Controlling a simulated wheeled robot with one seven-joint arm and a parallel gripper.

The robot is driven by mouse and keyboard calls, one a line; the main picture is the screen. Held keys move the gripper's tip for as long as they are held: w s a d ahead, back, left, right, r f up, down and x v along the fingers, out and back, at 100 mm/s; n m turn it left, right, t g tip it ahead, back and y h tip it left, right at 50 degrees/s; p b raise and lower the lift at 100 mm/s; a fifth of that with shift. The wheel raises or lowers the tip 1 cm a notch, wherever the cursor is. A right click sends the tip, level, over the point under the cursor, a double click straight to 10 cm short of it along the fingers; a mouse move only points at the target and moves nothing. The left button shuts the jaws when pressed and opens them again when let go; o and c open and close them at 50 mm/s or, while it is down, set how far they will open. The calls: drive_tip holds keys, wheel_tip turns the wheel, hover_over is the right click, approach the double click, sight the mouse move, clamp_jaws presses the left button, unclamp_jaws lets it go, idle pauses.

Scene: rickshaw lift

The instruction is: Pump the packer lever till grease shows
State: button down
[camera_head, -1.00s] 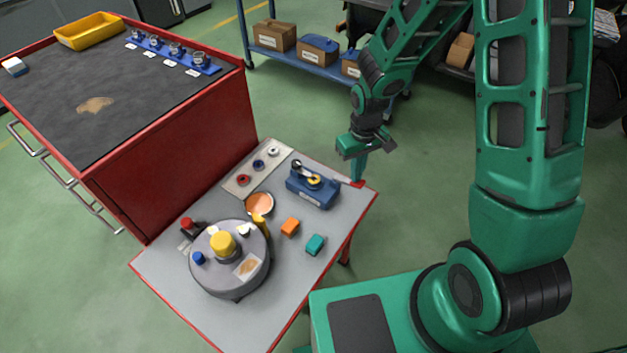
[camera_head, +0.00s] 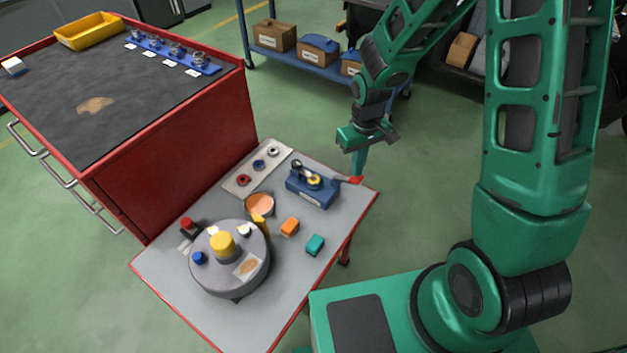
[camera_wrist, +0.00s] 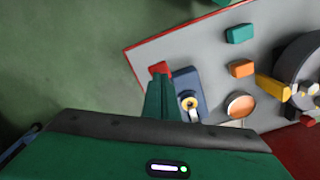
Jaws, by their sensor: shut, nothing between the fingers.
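The packer is a small blue unit (camera_head: 312,190) with a yellow ring and dark parts on top, at the back right of the small grey table. In the wrist view the shut green fingers (camera_wrist: 160,80) reach just beside the red grip (camera_wrist: 159,68) and hide part of the blue packer (camera_wrist: 187,85). I cannot make out grease.
The grey table (camera_head: 285,265) also holds an orange block (camera_head: 290,227), a teal block (camera_head: 315,244), a copper-coloured dish (camera_head: 260,204) and a round grey turntable (camera_head: 230,280). A red cabinet (camera_head: 180,155) stands at left. The floor right of the table is open.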

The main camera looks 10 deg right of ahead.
drive_tip(key=shift+r, duration=2.35)
drive_tip(key=shift+f, duration=2.4)
drive_tip(key=shift+f, duration=1.9)
drive_tip(key=shift+r, duration=4.3)
